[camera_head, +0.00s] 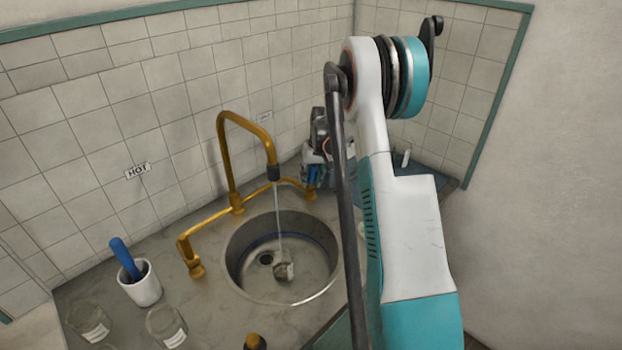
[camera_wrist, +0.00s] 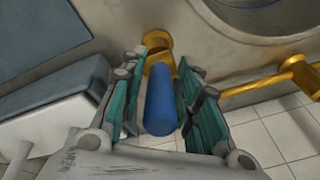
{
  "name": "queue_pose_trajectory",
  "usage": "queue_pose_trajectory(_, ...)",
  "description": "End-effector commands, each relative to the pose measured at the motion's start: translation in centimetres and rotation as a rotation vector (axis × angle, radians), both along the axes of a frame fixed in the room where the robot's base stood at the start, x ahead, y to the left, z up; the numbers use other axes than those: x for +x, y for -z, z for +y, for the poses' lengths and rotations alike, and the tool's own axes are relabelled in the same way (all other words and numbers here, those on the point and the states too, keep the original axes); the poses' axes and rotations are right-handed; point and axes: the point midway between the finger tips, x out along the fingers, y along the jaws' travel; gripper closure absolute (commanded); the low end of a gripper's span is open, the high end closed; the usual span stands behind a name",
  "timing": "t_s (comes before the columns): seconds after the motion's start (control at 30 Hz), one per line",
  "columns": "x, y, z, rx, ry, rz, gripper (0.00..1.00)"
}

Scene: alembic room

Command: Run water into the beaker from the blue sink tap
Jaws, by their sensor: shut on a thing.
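The blue tap handle (camera_wrist: 160,100) sits between the two teal-padded fingers of my gripper (camera_wrist: 158,95), which is shut on it. In the head view my gripper (camera_head: 316,155) is at the right end of the brass faucet (camera_head: 232,150), behind the sink, partly hidden by my arm. A thin pale stream of water (camera_head: 279,215) falls from the faucet's dark nozzle. The beaker (camera_head: 285,271), small and glassy with a pale label, is in the round metal sink (camera_head: 240,285) beside the drain. The stream comes down onto it; its water level is too small to tell.
A white cup (camera_head: 141,287) with a blue-handled tool and glass jars (camera_head: 167,328) stand at the counter's left front. A HOT label (camera_head: 138,170) is on the tiled wall. A dark bottle top (camera_head: 254,342) shows at the front edge.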

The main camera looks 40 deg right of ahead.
Motion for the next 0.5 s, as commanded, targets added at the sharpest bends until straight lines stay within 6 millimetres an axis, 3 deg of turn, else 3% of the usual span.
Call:
queue_pose_trajectory(0.17, 0.0, 0.01, 0.09, 0.001, 0.0, 0.002, 1.0)
queue_pose_trajectory(0.2, 0.01, 0.01, 0.09, 0.001, 0.0, 0.002, 0.61)
queue_pose_trajectory(0.5, 0.01, -0.01, 0.04, 0.001, 0.0, 0.002, 0.59)
